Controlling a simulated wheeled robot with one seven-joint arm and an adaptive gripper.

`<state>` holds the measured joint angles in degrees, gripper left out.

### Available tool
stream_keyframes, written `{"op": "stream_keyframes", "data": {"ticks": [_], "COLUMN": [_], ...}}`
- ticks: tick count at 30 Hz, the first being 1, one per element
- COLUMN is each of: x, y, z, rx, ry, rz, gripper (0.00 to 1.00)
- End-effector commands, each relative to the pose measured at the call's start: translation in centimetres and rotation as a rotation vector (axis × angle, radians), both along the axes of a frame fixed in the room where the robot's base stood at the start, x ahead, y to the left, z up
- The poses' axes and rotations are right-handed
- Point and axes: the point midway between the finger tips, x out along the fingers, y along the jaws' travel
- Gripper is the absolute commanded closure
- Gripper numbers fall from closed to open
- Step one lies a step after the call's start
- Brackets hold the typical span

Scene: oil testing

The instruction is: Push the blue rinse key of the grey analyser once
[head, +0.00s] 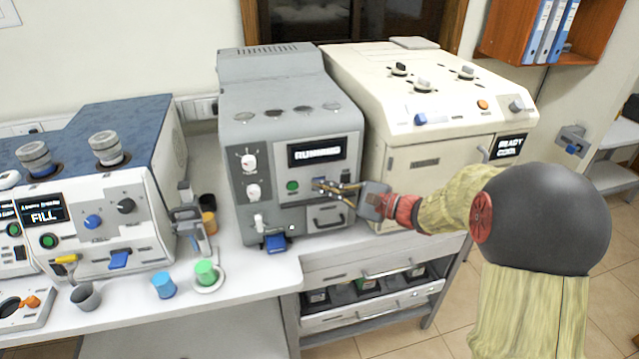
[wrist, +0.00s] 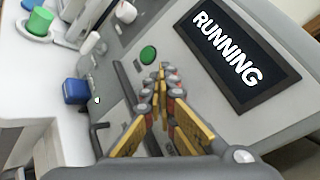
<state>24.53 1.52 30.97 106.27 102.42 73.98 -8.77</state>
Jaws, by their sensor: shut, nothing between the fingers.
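The grey analyser (head: 290,85) stands on the bench, and its display (head: 317,152) reads RUNNING; the display also shows in the wrist view (wrist: 232,50). A green button (head: 292,186) sits on its front, and shows left of my fingertips in the wrist view (wrist: 148,54). A small bluish patch, perhaps the blue rinse key (head: 319,181), shows at my fingertips in the head view; the fingers cover that spot in the wrist view. My gripper (head: 322,187) is shut and empty, its tips close to the front panel below the display. I cannot tell whether they touch it.
A blue block (head: 276,242) juts out low at the analyser's front left. A drawer-like front with a handle (head: 327,216) is below my gripper. The cream machine (head: 430,110) stands close on the right. A blue cup (head: 163,285) and green cup (head: 206,272) stand left.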

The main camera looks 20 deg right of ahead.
Motion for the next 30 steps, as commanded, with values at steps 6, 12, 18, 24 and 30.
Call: {"op": "stream_keyframes", "data": {"ticks": [6,12,18,24,30], "x": [-0.8,-1.6,-1.6,-2.2,-4.0], "y": [0.0,0.0,0.0,0.0,0.0], "z": [0.0,0.0,0.0,0.0,0.0], "rx": [0.0,0.001,0.001,0.0,-0.001], "ry": [-0.001,-0.001,-0.001,0.0,0.0], "rz": [-0.001,-0.001,-0.001,-0.001,-0.001], "gripper": [1.0,1.0,1.0,1.0,1.0]}}
